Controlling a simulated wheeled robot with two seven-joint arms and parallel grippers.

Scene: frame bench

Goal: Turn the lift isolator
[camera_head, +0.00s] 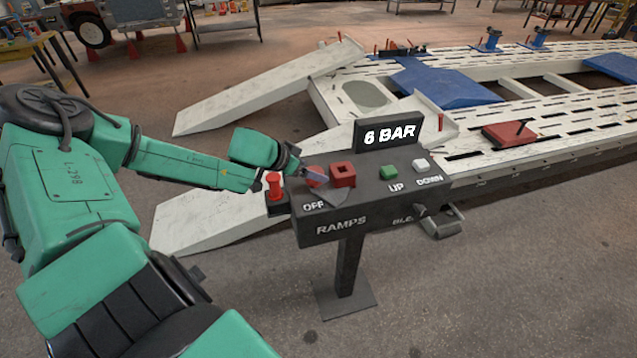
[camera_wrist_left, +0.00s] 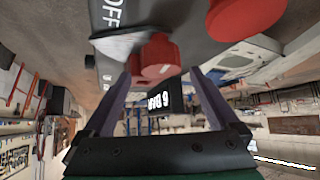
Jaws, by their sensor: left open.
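The lift isolator appears to be the red block-shaped handle (camera_head: 343,174) on the dark control box (camera_head: 330,228), by the OFF label, with a grey plate beside it. My left gripper (camera_head: 313,173) is just left of the handle, with its fingers pointing toward it. In the left wrist view, a red knob (camera_wrist_left: 153,58) with a grey pointed plate (camera_wrist_left: 118,43) shows between the fingertips of the open left gripper (camera_wrist_left: 161,76). I cannot tell whether the fingers touch it. My right gripper is not in view.
A red mushroom button (camera_head: 273,185) stands at the box's left end, close to my left forearm. Green UP (camera_head: 389,172) and white DOWN (camera_head: 421,165) buttons sit to the right, below the 6 BAR display (camera_head: 388,136). White ramps (camera_head: 270,85) and the lift lie behind.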

